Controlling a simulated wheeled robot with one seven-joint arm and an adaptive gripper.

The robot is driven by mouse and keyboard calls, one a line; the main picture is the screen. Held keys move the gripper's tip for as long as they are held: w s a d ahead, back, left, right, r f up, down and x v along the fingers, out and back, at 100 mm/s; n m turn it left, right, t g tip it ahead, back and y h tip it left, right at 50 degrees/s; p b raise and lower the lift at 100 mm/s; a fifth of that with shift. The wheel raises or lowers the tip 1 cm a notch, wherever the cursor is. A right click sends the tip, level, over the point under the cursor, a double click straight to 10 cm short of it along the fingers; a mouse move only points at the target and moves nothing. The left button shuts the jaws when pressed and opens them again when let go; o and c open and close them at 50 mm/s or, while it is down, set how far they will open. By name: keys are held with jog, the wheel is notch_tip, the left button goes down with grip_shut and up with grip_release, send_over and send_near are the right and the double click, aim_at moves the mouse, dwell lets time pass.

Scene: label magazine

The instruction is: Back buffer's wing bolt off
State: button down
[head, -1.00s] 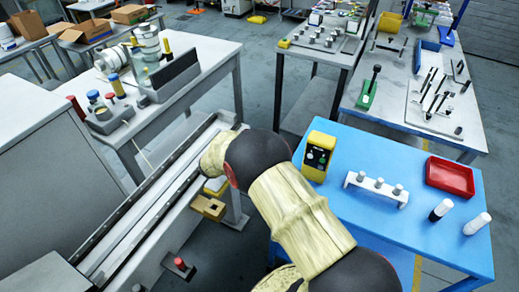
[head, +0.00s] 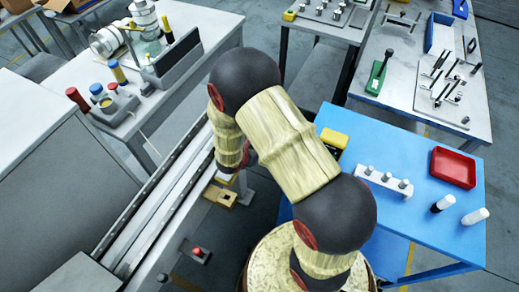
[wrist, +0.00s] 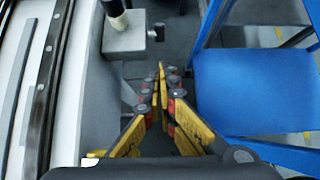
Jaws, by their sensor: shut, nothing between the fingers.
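I cannot make out a wing bolt for certain in either view. In the wrist view a pale grey block (wrist: 125,42) beside the conveyor carries an upright post (wrist: 116,14), white and black, cut by the top edge. A small dark knob (wrist: 158,32) is just right of the block. My gripper (wrist: 164,72), with yellow fingers and dark red-and-grey joints, is shut and empty, over the gap between the conveyor and the blue table. A small red-topped knob (head: 197,252) shows on a dark bracket by the conveyor.
The conveyor (head: 150,215) runs along the left. The blue table (head: 420,222) at right bears a red tray (head: 453,167), a white rack (head: 384,181) and two white cylinders. A grey bench (head: 205,45) with rolls and bottles stands at back left. Tool benches stand behind.

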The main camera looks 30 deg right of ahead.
jog(key=d+r+b+x, duration=0.1)
jog(key=b+x, duration=0.2)
jog(key=x, duration=0.9)
jog(key=shift+w, duration=0.25)
jog(key=shift+f+b, duration=0.1)
jog(key=shift+b, duration=0.2)
